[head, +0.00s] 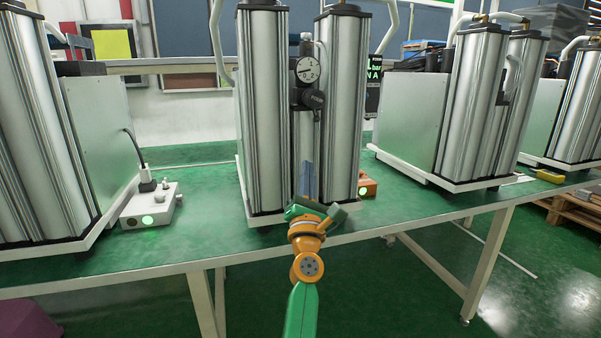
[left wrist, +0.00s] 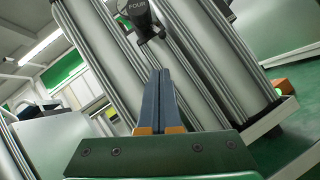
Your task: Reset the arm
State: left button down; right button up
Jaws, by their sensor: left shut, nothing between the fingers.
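My left gripper (head: 307,180) is in the middle of the head view, in front of the central sieve column unit (head: 264,110). Its blue-grey fingers point up and are shut with nothing between them. In the left wrist view the fingers (left wrist: 161,100) lie side by side, below a black knob (left wrist: 138,12). The same knob (head: 313,99) shows in the head view under a round pressure gauge (head: 306,69), above the fingertips and apart from them. My right gripper is not in view.
A green table (head: 200,240) carries more column units at left (head: 40,120) and right (head: 470,105). A white box with a green light (head: 150,205) stands left of centre. An orange box (head: 367,188) sits right of the central unit. The table's front edge is close.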

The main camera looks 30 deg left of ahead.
pick_arm(q)
jog(key=shift+s+f, duration=0.2)
jog(key=shift+f, duration=0.15)
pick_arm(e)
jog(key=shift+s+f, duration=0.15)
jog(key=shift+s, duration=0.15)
pick_arm(q)
jog(key=shift+w+f+h, duration=0.1)
jog(key=shift+w+h, duration=0.05)
jog(key=shift+h, duration=0.15)
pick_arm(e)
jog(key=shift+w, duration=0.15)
